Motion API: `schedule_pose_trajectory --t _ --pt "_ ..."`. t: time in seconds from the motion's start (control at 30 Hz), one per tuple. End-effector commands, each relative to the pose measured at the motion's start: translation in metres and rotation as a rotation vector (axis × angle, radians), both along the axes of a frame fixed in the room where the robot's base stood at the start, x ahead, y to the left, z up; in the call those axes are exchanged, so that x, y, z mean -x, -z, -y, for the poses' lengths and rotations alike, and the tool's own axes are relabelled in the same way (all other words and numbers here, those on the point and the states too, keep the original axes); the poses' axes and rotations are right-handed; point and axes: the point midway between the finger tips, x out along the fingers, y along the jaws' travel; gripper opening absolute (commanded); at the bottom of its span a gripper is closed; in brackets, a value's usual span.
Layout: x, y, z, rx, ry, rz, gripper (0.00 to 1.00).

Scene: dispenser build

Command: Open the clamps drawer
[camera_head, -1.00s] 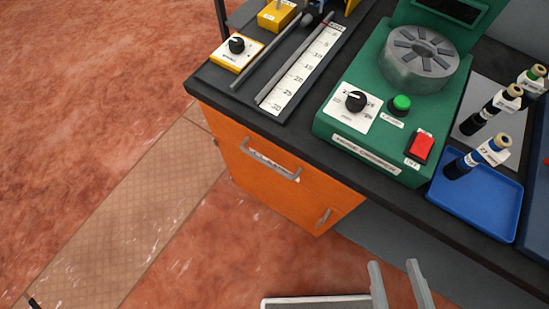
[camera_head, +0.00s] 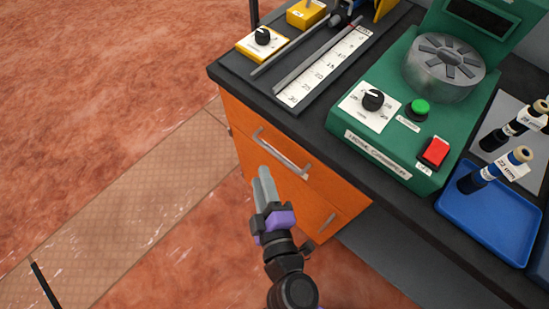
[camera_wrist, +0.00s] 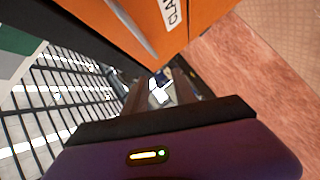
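The clamps drawer (camera_head: 262,158) is the upper orange front of the cabinet under the bench, and looks shut. Its grey bar handle (camera_head: 281,154) runs across the front. Nothing is held.
A lower front with a small handle (camera_head: 328,221) is below the drawer. Open floor lies left.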

Motion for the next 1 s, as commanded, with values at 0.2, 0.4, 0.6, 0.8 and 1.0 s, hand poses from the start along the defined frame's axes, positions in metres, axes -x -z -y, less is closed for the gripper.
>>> schedule_pose_trajectory --t 0.2,0.4,0.6,0.8,1.0 --pt "-0.016 0.012 0.020 0.253 0.108 0.088 0.33" --pt "-0.027 0.011 0.030 0.291 0.149 0.100 0.33" --pt "-0.056 0.014 0.026 0.288 0.148 0.100 0.33" --pt "-0.082 0.019 0.022 0.286 0.147 0.099 0.33" --pt "-0.094 0.021 0.021 0.286 0.146 0.099 0.33"
